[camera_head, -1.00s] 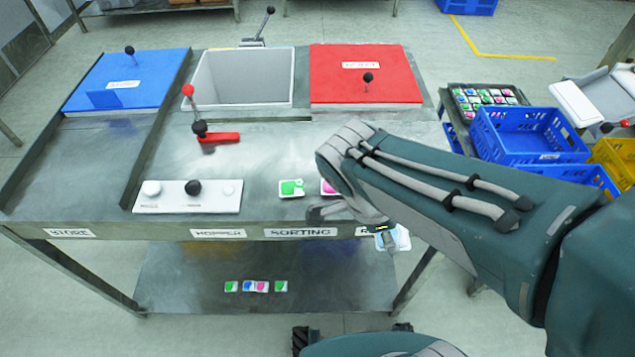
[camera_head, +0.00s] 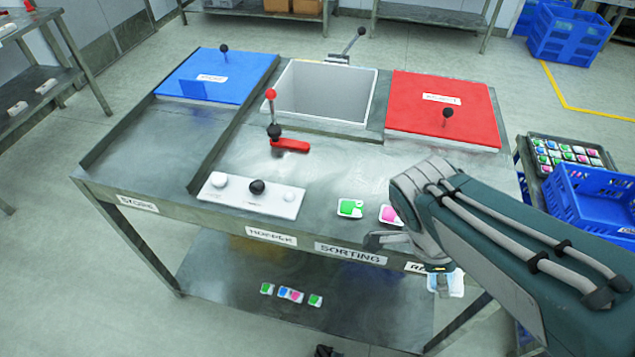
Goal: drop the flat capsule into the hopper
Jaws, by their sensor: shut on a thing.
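The hopper (camera_head: 322,88) is an open white-walled bin in the table top, between a blue lid and a red lid. It looks empty. My gripper (camera_head: 438,268) is at the table's front right edge, mostly hidden behind my forearm. It is shut on a pale capsule pack (camera_head: 452,284), seen only in part below the edge; its shape is hard to tell. A green capsule pack (camera_head: 350,208) lies on the table near the front edge. A pink capsule pack (camera_head: 390,214) lies to its right, beside my arm.
The blue lid (camera_head: 215,78) and red lid (camera_head: 442,105) are closed. A red-handled lever (camera_head: 290,145) and a white control panel (camera_head: 252,196) stand before the hopper. Several packs (camera_head: 290,295) lie on the lower shelf. A capsule tray (camera_head: 565,152) and blue crate (camera_head: 590,200) are at right.

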